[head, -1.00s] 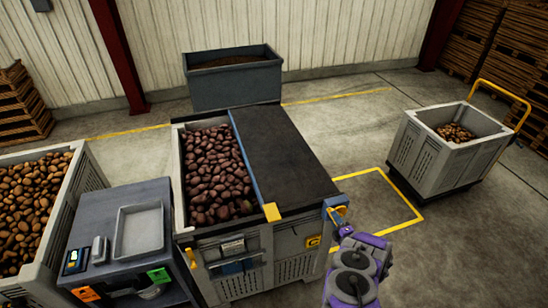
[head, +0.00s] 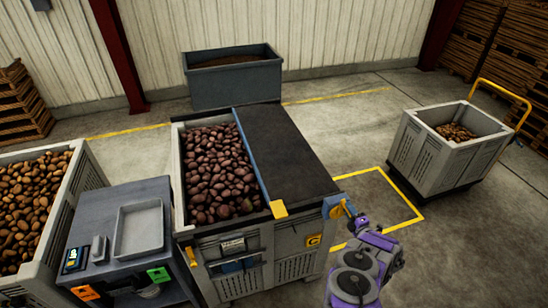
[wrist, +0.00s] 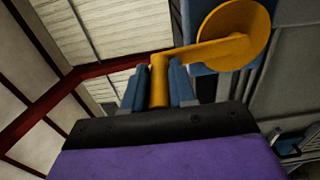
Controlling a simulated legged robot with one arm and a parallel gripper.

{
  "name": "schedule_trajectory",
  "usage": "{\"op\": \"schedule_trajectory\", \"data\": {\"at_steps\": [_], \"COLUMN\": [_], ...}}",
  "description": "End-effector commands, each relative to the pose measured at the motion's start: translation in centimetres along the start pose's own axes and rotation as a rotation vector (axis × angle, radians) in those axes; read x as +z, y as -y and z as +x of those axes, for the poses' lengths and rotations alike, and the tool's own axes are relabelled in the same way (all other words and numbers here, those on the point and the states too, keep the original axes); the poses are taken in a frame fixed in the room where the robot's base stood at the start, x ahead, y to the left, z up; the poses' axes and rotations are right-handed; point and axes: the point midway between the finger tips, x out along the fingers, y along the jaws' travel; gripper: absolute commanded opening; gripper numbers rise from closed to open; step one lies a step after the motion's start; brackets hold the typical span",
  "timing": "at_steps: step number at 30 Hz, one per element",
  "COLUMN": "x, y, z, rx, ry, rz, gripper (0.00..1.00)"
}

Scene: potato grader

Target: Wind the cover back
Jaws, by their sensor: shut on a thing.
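A black cover (head: 287,157) lies over the right part of the grey crate (head: 280,240) in the middle. Its blue leading bar (head: 251,160) has a yellow end piece (head: 279,209) on the crate's front rim. Dark red potatoes (head: 216,172) show uncovered to its left. A yellow crank (head: 337,211) sits at the crate's front right corner; its disc and arm show in the wrist view (wrist: 235,35). My gripper (head: 361,222) is shut on the crank's handle, which stands between the blue fingers in the wrist view (wrist: 158,82).
A table with a tray (head: 140,228) and another potato crate (head: 88,180) stand left. A dark bin (head: 235,85) stands behind. A wheeled crate (head: 445,158) with a yellow handle stands right. The floor between has a yellow marked box and is clear.

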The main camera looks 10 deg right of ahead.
Motion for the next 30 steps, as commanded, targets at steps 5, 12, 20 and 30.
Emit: {"op": "schedule_trajectory", "data": {"at_steps": [5,12,20,30], "x": [1.1,3.6,4.7,6.8], "y": [0.7,1.2,1.9,3.1], "z": [-0.2,-0.2,-0.2,-0.1], "rx": [-0.005,-0.008,-0.010,-0.008], "ry": [0.004,0.005,0.003,-0.002], "rz": [-0.002,-0.001,0.001,0.000], "gripper": [0.00,0.00,0.00,0.00]}}
